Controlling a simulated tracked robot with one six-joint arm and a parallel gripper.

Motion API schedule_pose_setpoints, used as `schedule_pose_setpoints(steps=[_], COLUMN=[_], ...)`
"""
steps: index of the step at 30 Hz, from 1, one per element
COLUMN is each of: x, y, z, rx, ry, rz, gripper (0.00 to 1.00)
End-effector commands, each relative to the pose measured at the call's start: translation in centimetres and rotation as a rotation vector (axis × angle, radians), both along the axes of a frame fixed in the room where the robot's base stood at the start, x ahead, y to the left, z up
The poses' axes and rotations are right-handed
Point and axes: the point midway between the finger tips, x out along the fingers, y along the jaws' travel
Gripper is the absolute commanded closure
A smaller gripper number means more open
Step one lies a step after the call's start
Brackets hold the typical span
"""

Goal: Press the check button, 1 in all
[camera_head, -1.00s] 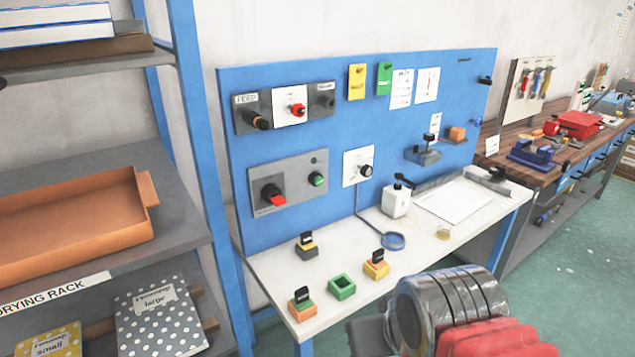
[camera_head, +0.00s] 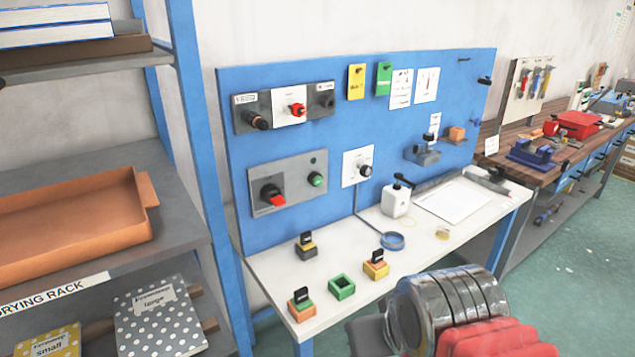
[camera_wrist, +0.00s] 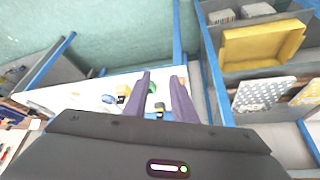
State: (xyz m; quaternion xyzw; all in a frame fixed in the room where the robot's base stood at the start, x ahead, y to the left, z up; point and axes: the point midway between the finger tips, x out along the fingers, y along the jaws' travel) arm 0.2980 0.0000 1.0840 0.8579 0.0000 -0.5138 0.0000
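A round green button (camera_head: 316,179) sits on a grey panel (camera_head: 292,195) on the blue upright board, to the right of a red rotary switch (camera_head: 272,194). Small labels there are too blurred to read, so I cannot tell for certain that this is the check button. My gripper (camera_wrist: 161,76) shows in the wrist view with its two dark fingers apart and nothing between them. It is above the white bench top, away from the board's controls. The button is not seen in the wrist view.
The white bench top (camera_head: 330,258) holds several small coloured blocks, a white bottle (camera_head: 397,202) and a blue ring (camera_head: 392,241). The blue board (camera_head: 340,113) also bears knobs. A drying rack with an orange tray (camera_head: 75,232) stands at left.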

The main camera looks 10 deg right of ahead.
Motion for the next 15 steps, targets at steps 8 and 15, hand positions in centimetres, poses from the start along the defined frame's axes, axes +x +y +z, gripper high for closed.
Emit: schedule_pose_setpoints(steps=[8, 15], x=[0.00, 0.00], y=[0.00, 0.00], z=[0.00, 0.00], rx=[0.000, 0.000], ry=[0.000, 0.000], rz=[0.000, 0.000], gripper=[0.96, 1.00])
